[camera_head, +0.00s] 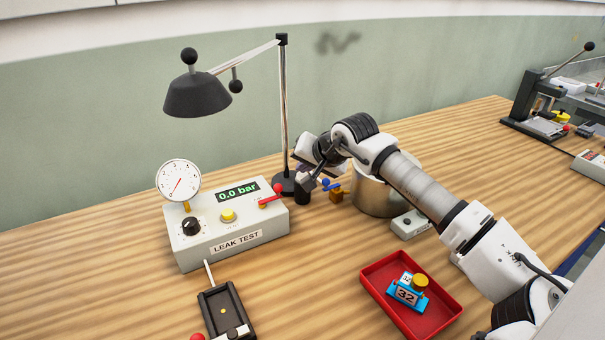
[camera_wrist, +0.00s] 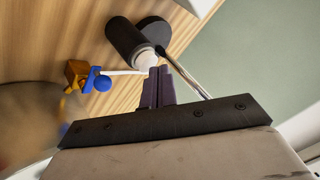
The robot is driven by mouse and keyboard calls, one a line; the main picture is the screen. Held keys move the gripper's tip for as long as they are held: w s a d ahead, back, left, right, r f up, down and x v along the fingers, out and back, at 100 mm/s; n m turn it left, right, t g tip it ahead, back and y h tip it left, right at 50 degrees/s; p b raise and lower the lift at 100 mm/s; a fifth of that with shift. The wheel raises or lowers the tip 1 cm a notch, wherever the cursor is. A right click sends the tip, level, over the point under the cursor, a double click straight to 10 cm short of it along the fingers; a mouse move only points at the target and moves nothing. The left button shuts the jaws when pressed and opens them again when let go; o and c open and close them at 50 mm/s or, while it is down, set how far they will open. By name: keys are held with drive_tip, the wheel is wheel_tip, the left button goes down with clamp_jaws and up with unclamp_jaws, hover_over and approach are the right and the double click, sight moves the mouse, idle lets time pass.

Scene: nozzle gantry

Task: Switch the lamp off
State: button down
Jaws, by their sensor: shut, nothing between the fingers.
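The lamp has a dark shade (camera_head: 197,97) on a jointed arm, a thin metal post (camera_head: 284,110) and a round black base, which shows in the wrist view (camera_wrist: 153,29). I cannot tell whether it is lit. A dark cylinder with a white rounded end (camera_wrist: 146,58) is beside the base in the wrist view. My gripper (camera_wrist: 158,72) is shut and empty, its purple fingertips right by that white end. I cannot tell whether they touch it. In the head view my gripper (camera_head: 308,177) is low beside the lamp post, partly hidden by my wrist.
A leak test box (camera_head: 201,245) with gauge and red lever stands left of the lamp. A brass valve with a blue handle (camera_head: 335,191) and a metal pot (camera_head: 368,197) stand close on the right. A red tray (camera_head: 442,301) is in front.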

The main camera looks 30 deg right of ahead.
drive_tip(key=shift+f+b, duration=0.3)
drive_tip(key=shift+b, duration=0.1)
drive_tip(key=shift+r, duration=0.8)
wheel_tip(320, 180, up, 6)
drive_tip(key=p, duration=0.2)
idle(0.6)
